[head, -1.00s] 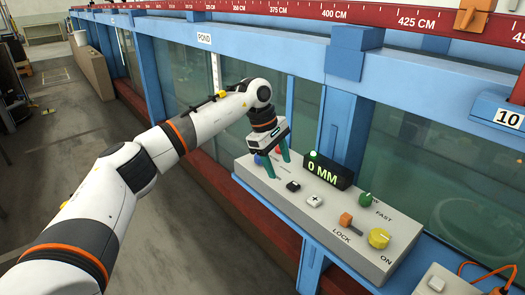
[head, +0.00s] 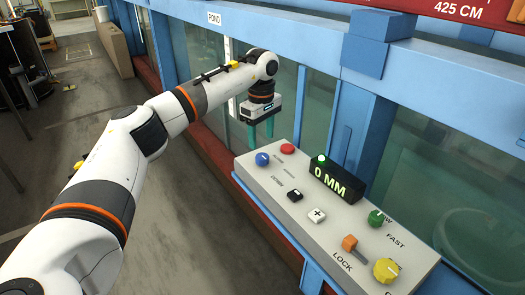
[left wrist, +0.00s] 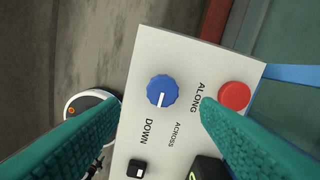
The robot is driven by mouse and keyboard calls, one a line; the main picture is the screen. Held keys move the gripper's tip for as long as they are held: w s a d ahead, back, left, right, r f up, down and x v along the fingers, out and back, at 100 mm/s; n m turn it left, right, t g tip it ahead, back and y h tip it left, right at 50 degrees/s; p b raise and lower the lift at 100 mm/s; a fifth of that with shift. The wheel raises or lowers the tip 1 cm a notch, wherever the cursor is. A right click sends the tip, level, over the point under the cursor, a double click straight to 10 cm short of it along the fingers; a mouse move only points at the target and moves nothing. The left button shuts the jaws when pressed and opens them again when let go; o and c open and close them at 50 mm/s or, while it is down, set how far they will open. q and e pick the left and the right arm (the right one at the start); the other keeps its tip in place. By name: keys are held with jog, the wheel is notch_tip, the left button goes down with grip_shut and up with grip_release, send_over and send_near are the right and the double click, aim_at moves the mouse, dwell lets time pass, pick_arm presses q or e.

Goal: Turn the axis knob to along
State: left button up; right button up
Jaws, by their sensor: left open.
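The blue knob (head: 262,159) is at the far left end of the grey control box (head: 290,215). In the left wrist view the knob (left wrist: 162,91) carries a white pointer line that points down the picture, on the DOWN side of the gap between the words DOWN and ACROSS. The word ALONG (left wrist: 197,97) is printed to its right. My left gripper (head: 260,138) is open and empty above that end of the box, its teal fingers apart. In the left wrist view its fingers (left wrist: 160,102) lie either side of the knob, with no contact visible. My right gripper is out of view.
A red button (head: 287,148) sits close beside the knob. The box also carries black and white buttons, a 0 MM display (head: 335,183), a green knob (head: 376,217), an orange lever (head: 349,242) and a yellow knob (head: 386,270). The blue-framed glass flume stands behind.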

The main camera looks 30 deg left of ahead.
aim_at(262, 156)
pick_arm(q)
notch_tip(262, 156, down, 6)
jog(key=shift+w+f+p, duration=0.15)
jog(key=shift+p, duration=0.25)
jog(key=shift+f, duration=0.25)
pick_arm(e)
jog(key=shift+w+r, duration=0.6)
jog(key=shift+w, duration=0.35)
pick_arm(q)
jog(key=c, duration=1)
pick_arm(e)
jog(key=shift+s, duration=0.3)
